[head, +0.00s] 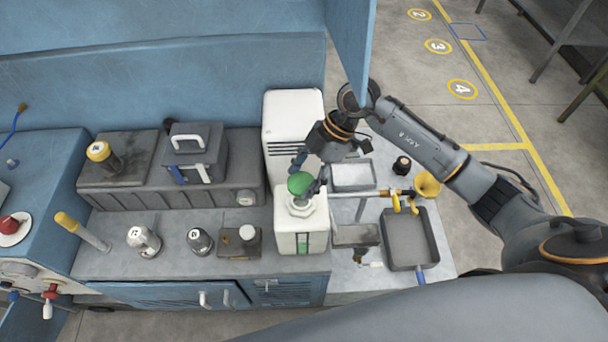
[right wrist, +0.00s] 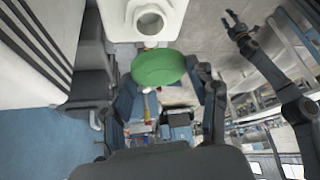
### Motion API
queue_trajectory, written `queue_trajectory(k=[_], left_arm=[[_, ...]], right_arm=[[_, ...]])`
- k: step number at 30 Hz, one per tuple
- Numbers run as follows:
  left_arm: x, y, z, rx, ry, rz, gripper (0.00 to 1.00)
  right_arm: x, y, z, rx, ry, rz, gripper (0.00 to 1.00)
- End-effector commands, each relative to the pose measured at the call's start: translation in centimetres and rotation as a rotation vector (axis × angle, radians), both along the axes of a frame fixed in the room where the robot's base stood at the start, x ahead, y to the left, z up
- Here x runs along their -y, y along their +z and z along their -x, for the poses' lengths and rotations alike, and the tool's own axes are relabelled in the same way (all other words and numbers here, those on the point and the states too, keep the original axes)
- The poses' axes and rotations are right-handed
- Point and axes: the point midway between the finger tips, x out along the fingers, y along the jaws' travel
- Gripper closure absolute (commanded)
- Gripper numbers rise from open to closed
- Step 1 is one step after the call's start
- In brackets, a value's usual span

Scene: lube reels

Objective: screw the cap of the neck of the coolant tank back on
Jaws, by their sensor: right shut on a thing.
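The coolant tank (head: 289,236) is a white box with a green level strip, standing on the bench in the middle of the head view. Its round white neck is open in the right wrist view (right wrist: 150,20). The green cap (head: 299,183) is a round disc, also seen in the right wrist view (right wrist: 158,67). My right gripper (head: 308,178) is shut on the cap and holds it just above the neck, apart from it. My left gripper (right wrist: 236,24) shows only in the right wrist view, small and far off, its fingers spread and empty.
A tall white vented box (head: 292,115) stands right behind the tank. A horizontal rod with a brass valve (head: 398,199) runs close on the right, over metal trays (head: 410,238). Small jars (head: 200,241) stand left of the tank. A blue panel (head: 350,45) hangs above.

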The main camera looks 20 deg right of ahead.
Motion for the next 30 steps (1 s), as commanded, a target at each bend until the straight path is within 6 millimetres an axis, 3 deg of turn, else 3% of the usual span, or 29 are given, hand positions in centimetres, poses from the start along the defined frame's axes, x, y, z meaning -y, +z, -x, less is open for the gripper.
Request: queue_trajectory(k=[5, 30], left_arm=[[0.0, 0.5, -0.1, 0.002, 0.0, 0.0, 0.6], [0.1, -1.9, -0.1, 0.002, 0.0, 0.0, 0.6]], right_arm=[[0.0, 0.3, 0.0, -0.001, 0.003, -0.018, 0.76], [0.0, -4.7, 0.0, -0.001, 0.004, -0.019, 0.76]])
